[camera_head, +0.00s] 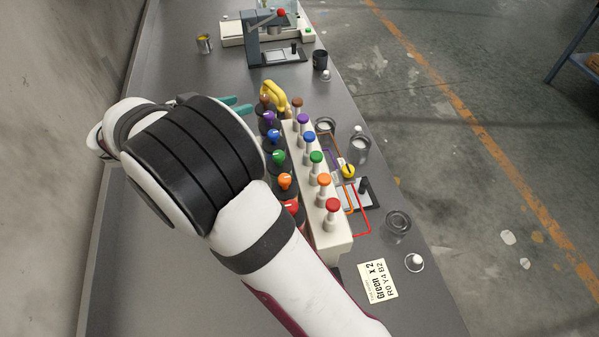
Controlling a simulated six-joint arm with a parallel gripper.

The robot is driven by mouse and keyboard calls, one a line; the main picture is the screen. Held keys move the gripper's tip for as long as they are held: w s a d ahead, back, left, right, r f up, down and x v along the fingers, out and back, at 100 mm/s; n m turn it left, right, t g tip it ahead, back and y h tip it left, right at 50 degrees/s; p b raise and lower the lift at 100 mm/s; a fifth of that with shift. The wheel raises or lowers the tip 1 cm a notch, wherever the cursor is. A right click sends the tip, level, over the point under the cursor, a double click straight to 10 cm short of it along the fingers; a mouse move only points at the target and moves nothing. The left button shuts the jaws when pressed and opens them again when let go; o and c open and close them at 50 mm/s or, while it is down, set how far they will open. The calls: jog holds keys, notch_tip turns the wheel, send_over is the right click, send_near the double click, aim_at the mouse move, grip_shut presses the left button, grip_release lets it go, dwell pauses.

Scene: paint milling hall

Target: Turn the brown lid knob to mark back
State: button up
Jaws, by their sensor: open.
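The brown lid knob (265,101) is at the far end of the left row of dark pots with coloured lid knobs. It is small here, and I cannot read its pointer or the marks around it. My gripper (235,105) shows as two teal fingers coming out from behind my black wrist joint. The fingers are open, apart from each other, a little left of the brown knob. My arm hides the rest of the gripper.
A yellow curved object (275,95) stands close to the brown knob. Purple (268,118), blue (274,136), green (278,156), orange (285,181) and red (291,207) lid knobs line up nearer. A white block (333,243) with coloured-topped posts runs alongside.

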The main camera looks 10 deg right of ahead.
aim_at(261, 98)
jog(key=x, duration=1)
jog(key=shift+f, duration=0.1)
jog(key=shift+a+m+g+h, duration=0.2)
jog(key=shift+m+g+h, duration=0.2)
jog(key=shift+m+g, duration=0.25)
jog(key=w+d+r+v, duration=0.1)
jog(key=r+v, duration=0.2)
jog(key=v, duration=1.4)
jog(key=s+d+g+y, duration=0.1)
jog(key=s+d+g, duration=0.1)
jog(key=s+d, duration=0.1)
jog(key=s+d+g+y, duration=0.1)
jog(key=s+d+g, duration=0.1)
jog(key=d, duration=0.3)
jog(key=s+d+g+y, duration=0.2)
jog(key=s+d+g, duration=0.1)
jog(key=d, duration=0.1)
jog(key=shift+s+d+f, duration=0.25)
jog(key=shift+s+d, duration=0.1)
jog(key=s+n+g+y, duration=0.1)
jog(key=s+g+y, duration=0.1)
jog(key=s+y, duration=0.7)
jog(key=s+r, duration=0.1)
jog(key=s, duration=0.3)
jog(key=shift+d+y, duration=0.15)
jog(key=shift+y, duration=0.25)
